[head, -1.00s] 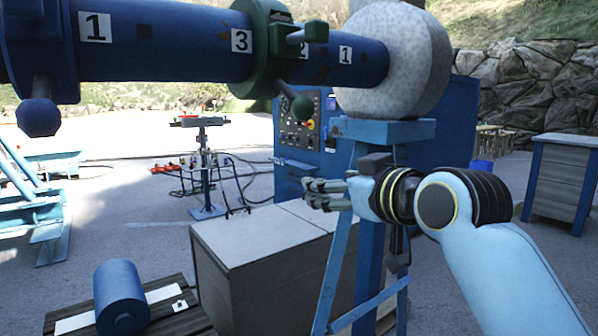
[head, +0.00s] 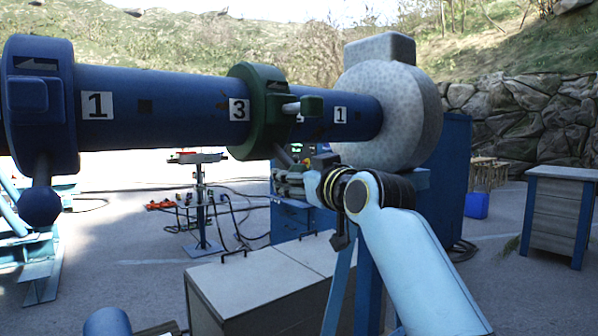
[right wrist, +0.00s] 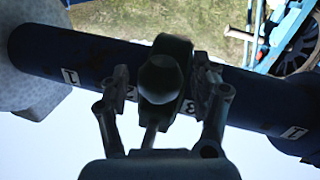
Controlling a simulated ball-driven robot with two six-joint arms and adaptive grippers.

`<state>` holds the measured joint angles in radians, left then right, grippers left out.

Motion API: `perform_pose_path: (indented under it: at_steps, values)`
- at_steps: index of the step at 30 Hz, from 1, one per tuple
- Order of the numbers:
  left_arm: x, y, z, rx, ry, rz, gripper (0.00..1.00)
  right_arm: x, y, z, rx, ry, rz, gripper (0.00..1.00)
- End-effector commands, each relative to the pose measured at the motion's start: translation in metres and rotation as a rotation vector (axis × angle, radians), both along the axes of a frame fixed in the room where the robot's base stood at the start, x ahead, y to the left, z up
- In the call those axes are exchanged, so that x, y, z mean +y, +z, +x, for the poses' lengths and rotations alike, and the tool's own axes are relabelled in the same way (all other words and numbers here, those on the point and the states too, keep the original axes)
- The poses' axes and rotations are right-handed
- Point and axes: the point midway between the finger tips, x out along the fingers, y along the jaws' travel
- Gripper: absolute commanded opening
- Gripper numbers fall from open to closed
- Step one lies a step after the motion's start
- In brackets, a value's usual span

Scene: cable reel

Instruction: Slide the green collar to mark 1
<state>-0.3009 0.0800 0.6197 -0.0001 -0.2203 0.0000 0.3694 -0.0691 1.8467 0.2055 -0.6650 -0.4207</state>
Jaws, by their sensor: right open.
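The green collar (head: 252,110) sits around a blue bar (head: 190,92), between the label 3 (head: 239,109) and a partly hidden label to its right. A label 1 (head: 98,105) is on the bar's left part and another label 1 (head: 340,114) is near its right end. My right gripper (head: 284,178) is open just below the collar. In the right wrist view, the collar (right wrist: 178,55) and its round knob (right wrist: 160,78) lie between the spread fingers (right wrist: 161,80); I cannot tell whether they touch. My left gripper is not in view.
A blue collar (head: 38,90) with a hanging knob (head: 40,206) is at the bar's left. A speckled pale block (head: 385,115) is at the right end. A grey box (head: 255,285) stands below. The bar between the left label 1 and label 3 is clear.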

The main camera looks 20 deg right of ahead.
Motion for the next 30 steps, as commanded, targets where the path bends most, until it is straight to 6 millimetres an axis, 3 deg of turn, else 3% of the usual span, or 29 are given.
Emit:
perform_pose_path:
  at_steps: [8, 22, 30]
  values:
    - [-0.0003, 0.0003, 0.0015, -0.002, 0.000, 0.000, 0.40, 0.0003, 0.0001, 0.0020, -0.001, 0.000, 0.000, 0.64]
    - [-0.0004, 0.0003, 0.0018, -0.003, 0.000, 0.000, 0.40, 0.0003, 0.0000, 0.0017, -0.001, 0.000, 0.000, 0.02]
    - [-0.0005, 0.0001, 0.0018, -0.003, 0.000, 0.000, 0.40, -0.0007, -0.0002, 0.0020, 0.000, -0.001, 0.000, 0.00]
